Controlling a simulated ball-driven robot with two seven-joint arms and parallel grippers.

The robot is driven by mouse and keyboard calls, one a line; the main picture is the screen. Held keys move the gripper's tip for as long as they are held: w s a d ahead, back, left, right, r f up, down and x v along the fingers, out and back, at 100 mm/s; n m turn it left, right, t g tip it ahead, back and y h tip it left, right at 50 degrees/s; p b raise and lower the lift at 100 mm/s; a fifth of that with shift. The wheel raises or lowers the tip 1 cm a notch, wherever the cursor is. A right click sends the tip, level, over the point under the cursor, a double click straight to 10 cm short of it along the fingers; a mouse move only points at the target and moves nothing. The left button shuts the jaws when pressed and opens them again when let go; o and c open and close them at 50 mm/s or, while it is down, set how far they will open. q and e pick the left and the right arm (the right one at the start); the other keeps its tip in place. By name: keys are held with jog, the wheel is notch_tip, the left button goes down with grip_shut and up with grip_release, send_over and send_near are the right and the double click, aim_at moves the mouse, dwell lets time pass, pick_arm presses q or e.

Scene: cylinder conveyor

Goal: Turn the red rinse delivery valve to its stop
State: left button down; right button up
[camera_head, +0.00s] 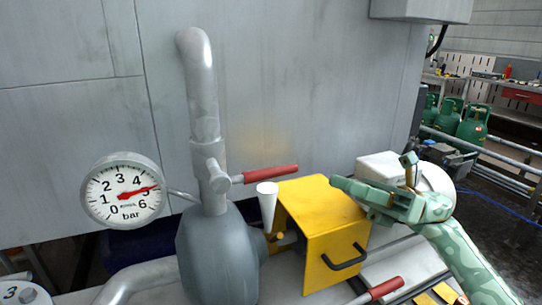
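A red valve handle (271,173) lies nearly level, pointing right from the grey valve body on the upright pipe (203,100). A second red handle (378,291) shows at the bottom right, partly cut off by the frame edge. I cannot tell from a label which is the rinse delivery valve. My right gripper (345,187), pale green, is to the right of the upper handle and apart from it, above the yellow box. It is seen from the side, so its finger gap is unclear. My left gripper is not in view.
A pressure gauge (122,191) left of the pipe reads about 5 bar. A grey vessel (215,260) stands below the valve. A white cone (268,205) and a yellow box (325,220) with black handle sit beneath the upper handle. Green gas bottles (472,127) stand behind right.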

aim_at(280, 171)
jog(key=s+a+r+n+g, duration=0.1)
jog(key=a+r, duration=0.1)
jog(key=a, duration=0.2)
jog(key=s+a+r+n+p, duration=0.1)
jog(key=s+a, duration=0.1)
jog(key=a, duration=0.2)
jog(key=s+a+r+g+h+p, duration=0.1)
jog(key=a+r, duration=0.1)
jog(key=a, duration=0.2)
jog(key=shift+s+r+n+g, duration=0.3)
jog(key=shift+n, duration=0.1)
grip_shut()
